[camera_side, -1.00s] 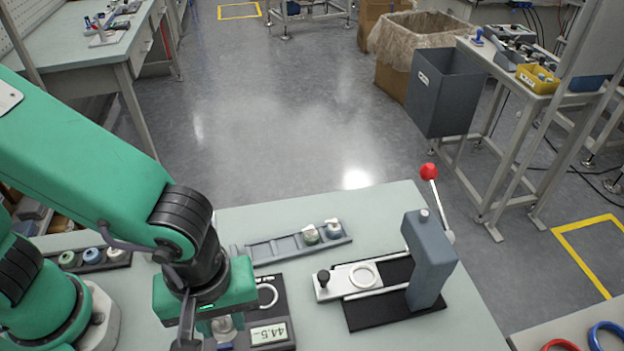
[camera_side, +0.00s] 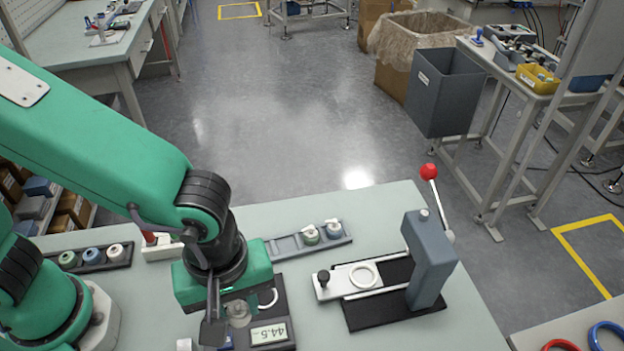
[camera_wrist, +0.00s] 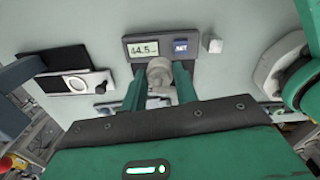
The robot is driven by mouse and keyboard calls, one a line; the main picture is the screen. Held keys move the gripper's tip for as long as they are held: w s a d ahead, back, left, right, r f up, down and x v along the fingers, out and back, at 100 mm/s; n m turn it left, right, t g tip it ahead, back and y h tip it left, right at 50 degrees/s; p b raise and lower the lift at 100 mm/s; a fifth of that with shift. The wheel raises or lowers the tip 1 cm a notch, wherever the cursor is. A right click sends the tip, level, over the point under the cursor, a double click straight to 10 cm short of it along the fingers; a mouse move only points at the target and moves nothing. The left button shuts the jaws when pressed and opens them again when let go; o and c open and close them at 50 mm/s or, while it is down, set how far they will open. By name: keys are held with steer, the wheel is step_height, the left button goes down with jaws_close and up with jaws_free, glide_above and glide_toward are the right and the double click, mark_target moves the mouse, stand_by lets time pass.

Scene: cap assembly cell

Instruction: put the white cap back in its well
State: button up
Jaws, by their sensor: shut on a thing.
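My gripper (camera_side: 226,318) is low over the table at the scale (camera_side: 278,314), its fingers pointing down. In the wrist view my gripper (camera_wrist: 159,82) is shut on a pale grey-white round piece (camera_wrist: 158,68). The piece shows in the side view too (camera_side: 238,311); I cannot tell whether it touches the scale or whether it is a cap. A white cap-like piece (camera_side: 115,251) sits in the dark rack (camera_side: 80,268) at left, beside a blue and a green one. A grey tray (camera_side: 285,246) behind my gripper holds a green and a white-topped container (camera_side: 333,228).
The scale's display reads 44.5. A lever press (camera_side: 428,262) with a red knob (camera_side: 428,171) stands on a black base to the right. The table's right front is clear.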

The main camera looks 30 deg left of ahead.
steer(key=w+a+f+n, duration=0.15)
steer(key=w+n, duration=0.25)
steer(key=w, duration=0.6)
steer(key=n, duration=0.3)
glide_above(287, 246)
steer(key=f, duration=0.2)
steer(key=shift+s+r+t, duration=0.1)
steer(key=shift+r+t, duration=0.15)
steer(key=shift+t, duration=0.05)
steer(key=shift+f, duration=0.2)
steer(key=shift+f, duration=3.15)
steer(key=shift+f, duration=0.7)
steer(key=o, duration=0.7)
steer(key=shift+o, duration=0.2)
steer(key=shift+r, duration=0.1)
